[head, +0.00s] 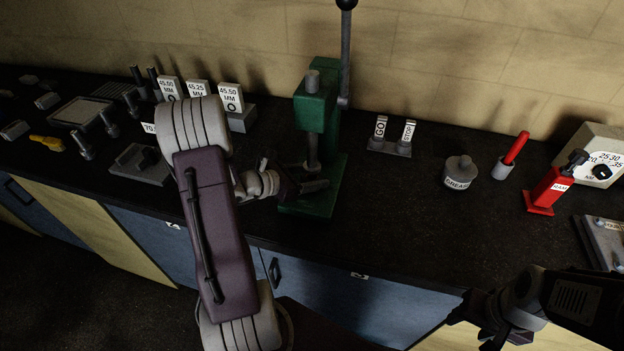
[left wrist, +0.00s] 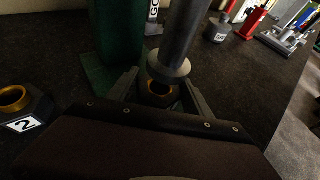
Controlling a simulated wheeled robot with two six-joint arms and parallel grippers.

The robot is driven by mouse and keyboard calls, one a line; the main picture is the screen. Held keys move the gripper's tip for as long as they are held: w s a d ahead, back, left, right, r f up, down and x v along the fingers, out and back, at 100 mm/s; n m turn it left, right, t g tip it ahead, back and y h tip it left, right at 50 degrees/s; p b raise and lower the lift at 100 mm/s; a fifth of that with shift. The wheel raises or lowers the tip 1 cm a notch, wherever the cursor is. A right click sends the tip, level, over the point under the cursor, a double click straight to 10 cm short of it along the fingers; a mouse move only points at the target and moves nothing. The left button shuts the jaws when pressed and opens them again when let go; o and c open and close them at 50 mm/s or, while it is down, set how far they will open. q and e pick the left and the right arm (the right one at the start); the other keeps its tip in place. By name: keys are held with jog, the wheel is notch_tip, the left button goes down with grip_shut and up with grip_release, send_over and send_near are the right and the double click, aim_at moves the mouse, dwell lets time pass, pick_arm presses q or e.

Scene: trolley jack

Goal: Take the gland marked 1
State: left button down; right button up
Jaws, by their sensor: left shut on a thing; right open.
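My left gripper (head: 308,188) is at the foot of the green press (head: 318,112). In the left wrist view its two fingers are shut on a dark gland (left wrist: 158,98) with a golden ring inside. The press's grey ram (left wrist: 181,35) is just above the gland and partly covers it; I cannot tell whether they touch. No number shows on the held gland. Another dark gland (left wrist: 36,104) with a golden ring, marked 2, lies to the left in the left wrist view. My right gripper (head: 480,322) is open and empty at the lower right, by the bench's front edge.
GO and STOP plates (head: 390,137), a grease pot (head: 459,171), a red-handled tool (head: 512,152) and a red ram jack (head: 551,188) stand right of the press. Marked gauge blocks (head: 198,93) stand to its left. The dark bench top (head: 400,205) is clear in front of the plates.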

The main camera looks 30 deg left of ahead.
pick_arm(q)
notch_tip(320, 180, up, 3)
jog(key=shift+f, duration=0.1)
jog(key=s+a, duration=0.2)
jog(key=s, duration=0.3)
jog(key=s+a+b, duration=0.1)
jog(key=s+a, duration=0.2)
jog(key=s, duration=0.2)
jog(key=s+a, duration=0.3)
jog(key=s, duration=0.3)
jog(key=shift+f, duration=0.2)
jog(key=shift+s, duration=0.1)
